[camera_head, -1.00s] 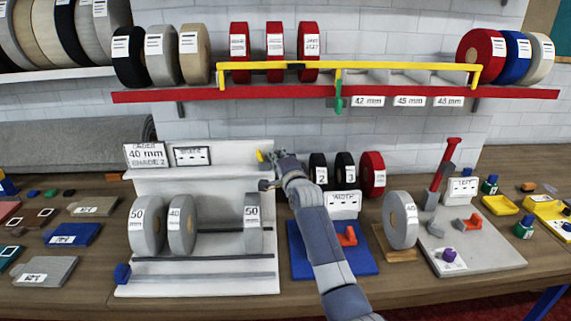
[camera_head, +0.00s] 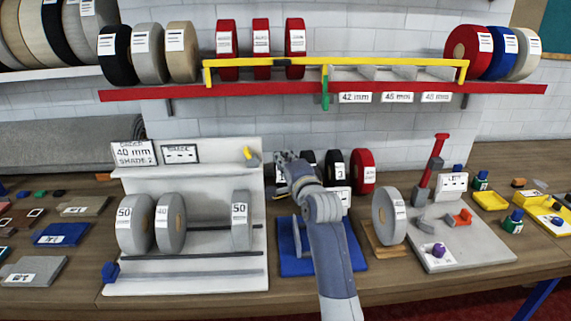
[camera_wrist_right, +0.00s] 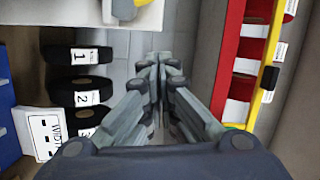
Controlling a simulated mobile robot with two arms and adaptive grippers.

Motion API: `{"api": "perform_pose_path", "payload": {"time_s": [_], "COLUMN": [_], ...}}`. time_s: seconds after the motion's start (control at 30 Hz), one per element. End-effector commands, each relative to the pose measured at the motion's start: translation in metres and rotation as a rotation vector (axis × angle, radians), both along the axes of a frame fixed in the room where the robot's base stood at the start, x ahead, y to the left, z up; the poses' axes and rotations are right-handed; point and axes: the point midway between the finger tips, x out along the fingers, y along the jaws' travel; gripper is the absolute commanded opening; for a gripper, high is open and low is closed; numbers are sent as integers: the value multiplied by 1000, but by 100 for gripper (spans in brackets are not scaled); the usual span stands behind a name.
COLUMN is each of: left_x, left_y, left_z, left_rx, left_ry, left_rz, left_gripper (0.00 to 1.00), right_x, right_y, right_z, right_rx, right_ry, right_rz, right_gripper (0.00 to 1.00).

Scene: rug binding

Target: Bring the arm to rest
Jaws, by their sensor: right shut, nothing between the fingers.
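My right gripper (camera_head: 284,160) is raised over the back of the workbench, right of the white rack (camera_head: 190,278) and left of the red roll (camera_head: 363,172). In the right wrist view its fingers (camera_wrist_right: 158,62) are together with nothing between them. It covers part of the black rolls (camera_head: 334,168) behind it; in the wrist view the black rolls numbered 1 and 2 (camera_wrist_right: 75,92) stand to the left, apart from the fingers. My right forearm crosses over the blue mat (camera_head: 350,256) and hides part of it. My left gripper is not in view.
Grey rolls (camera_head: 133,232) stand on the white rack. Another grey roll (camera_head: 386,222) stands on a wooden base. The red shelf edge (camera_head: 230,89) with its yellow bar (camera_head: 390,63) runs above. A grey board (camera_head: 480,250) lies to the right.

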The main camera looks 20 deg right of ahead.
Motion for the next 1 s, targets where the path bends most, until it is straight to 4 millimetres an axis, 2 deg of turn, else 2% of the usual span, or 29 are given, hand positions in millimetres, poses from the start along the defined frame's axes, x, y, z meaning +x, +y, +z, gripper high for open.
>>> {"api": "perform_pose_path", "payload": {"time_s": [0.27,0.67,0.73,0.87,0.97,1.0], "left_x": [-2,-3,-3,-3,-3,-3], "left_y": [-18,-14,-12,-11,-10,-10], "left_z": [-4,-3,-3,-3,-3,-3], "left_rx": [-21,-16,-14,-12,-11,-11], "left_ry": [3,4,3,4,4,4], "left_rz": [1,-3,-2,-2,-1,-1], "left_gripper": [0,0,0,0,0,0], "right_x": [-11,-11,-13,-30,-62,-79], "right_y": [1,1,1,4,8,11], "right_z": [1,1,-4,-39,-88,-111], "right_rx": [0,0,-11,-108,-261,-334], "right_ry": [1,1,11,91,210,267], "right_rz": [0,0,2,19,58,84], "right_gripper": [0,0,0,0,0,0]}}
